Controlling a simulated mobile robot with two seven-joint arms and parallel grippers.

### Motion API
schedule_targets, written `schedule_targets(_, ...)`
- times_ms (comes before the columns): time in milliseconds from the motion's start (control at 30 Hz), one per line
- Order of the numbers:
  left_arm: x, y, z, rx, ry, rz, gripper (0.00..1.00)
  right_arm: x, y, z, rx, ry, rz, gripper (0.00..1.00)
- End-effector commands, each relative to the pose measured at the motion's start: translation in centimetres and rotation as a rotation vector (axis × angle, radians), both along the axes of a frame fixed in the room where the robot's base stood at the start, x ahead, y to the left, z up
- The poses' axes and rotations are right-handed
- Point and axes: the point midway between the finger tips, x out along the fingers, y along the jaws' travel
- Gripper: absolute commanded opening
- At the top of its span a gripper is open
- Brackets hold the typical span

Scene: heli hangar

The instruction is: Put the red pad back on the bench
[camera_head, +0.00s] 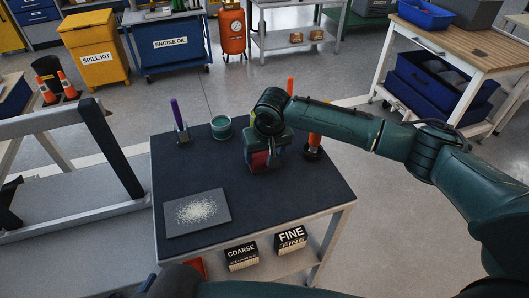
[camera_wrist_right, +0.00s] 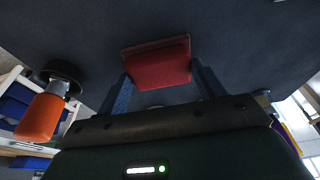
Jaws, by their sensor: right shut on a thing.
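The red pad (camera_head: 259,159) is in my right gripper (camera_head: 262,165), low over the dark top of the bench (camera_head: 200,165), toward its back right. In the right wrist view, the pad (camera_wrist_right: 158,64) sits between the two fingers of the right gripper (camera_wrist_right: 160,85), which is shut on it. I cannot tell whether the pad touches the bench top. My left gripper is not in view.
A grey plate with pale grains (camera_head: 197,212) lies at the front left of the bench. A purple-handled tool (camera_head: 179,120), a green tub (camera_head: 221,127) and an orange-handled tool (camera_head: 314,142) stand along the back. COARSE (camera_head: 241,257) and FINE (camera_head: 290,240) boxes sit below.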

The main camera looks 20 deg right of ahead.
Motion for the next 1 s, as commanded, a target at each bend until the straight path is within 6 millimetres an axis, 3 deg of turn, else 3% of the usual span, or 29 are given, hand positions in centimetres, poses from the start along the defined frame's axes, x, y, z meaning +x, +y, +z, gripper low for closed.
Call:
schedule_targets(100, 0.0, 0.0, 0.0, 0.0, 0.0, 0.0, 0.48, 0.0, 0.0, 0.0, 0.0, 0.001, 0.0, 0.5)
schedule_targets(133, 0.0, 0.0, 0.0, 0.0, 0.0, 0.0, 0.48, 0.0, 0.0, 0.0, 0.0, 0.001, 0.001, 0.71)
schedule_targets(367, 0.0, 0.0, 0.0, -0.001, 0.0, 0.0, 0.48, 0.0, 0.0, 0.0, 0.0, 0.001, 0.001, 0.9)
schedule_targets(700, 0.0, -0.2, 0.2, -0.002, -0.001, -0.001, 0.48, -0.2, 0.1, 0.7, 0.002, 0.0, 0.002, 0.9)
schedule_targets(1000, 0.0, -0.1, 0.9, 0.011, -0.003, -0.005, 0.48, -1.7, 0.0, 6.2, 0.002, -0.003, 0.002, 0.9)
